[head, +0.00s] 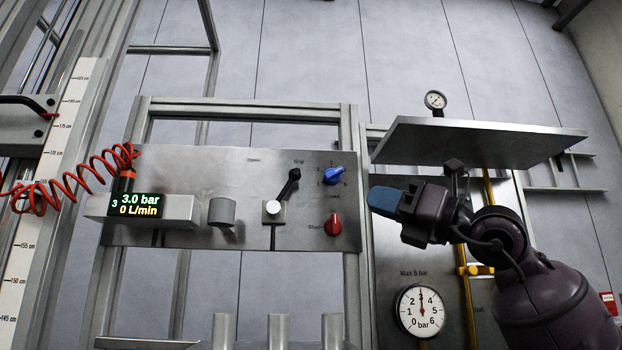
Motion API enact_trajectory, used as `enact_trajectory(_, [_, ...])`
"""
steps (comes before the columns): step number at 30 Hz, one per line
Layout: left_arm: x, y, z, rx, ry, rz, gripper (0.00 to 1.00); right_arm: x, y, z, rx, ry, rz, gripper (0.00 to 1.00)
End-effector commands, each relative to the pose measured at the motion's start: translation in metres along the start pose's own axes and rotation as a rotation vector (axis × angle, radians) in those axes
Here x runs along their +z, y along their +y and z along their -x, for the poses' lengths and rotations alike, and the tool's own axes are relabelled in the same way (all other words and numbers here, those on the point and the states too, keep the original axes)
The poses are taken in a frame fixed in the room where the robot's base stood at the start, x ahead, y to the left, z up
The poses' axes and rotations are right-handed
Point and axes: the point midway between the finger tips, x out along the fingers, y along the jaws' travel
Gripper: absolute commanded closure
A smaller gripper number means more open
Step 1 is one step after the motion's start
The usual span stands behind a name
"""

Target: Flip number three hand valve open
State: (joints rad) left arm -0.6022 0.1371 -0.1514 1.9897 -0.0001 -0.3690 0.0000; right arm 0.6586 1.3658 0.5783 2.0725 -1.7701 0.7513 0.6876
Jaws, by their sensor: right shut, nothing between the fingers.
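A steel panel (185,168) stands in front of me. A lever valve with a black handle (289,185) and a pale round hub (273,207) is on it. The handle points up and right, towards a small blurred label. "Open" is printed up and left of it, and a label like "Shut" is down and right. A display (135,204) at the left reads 3, 3.0 bar and 0 L/min. My right gripper (384,201) has blue fingertips, is shut and empty, and appears right of the panel, apart from the lever. My left gripper is out of view.
A blue knob (333,175) and a red knob (333,223) sit right of the lever, a grey cylinder (222,212) left of it. A metal shelf (470,143) overhangs my right gripper. A gauge (421,311) reads about 3 bar. A yellow pipe (466,310) runs behind my arm.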

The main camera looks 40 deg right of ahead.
Motion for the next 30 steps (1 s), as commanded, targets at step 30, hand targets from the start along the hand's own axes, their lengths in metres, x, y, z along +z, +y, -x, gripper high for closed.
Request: enact_trajectory(30, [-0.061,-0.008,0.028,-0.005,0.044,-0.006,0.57,0.003,0.001,-0.120,0.002,-0.001,0.000,1.00])
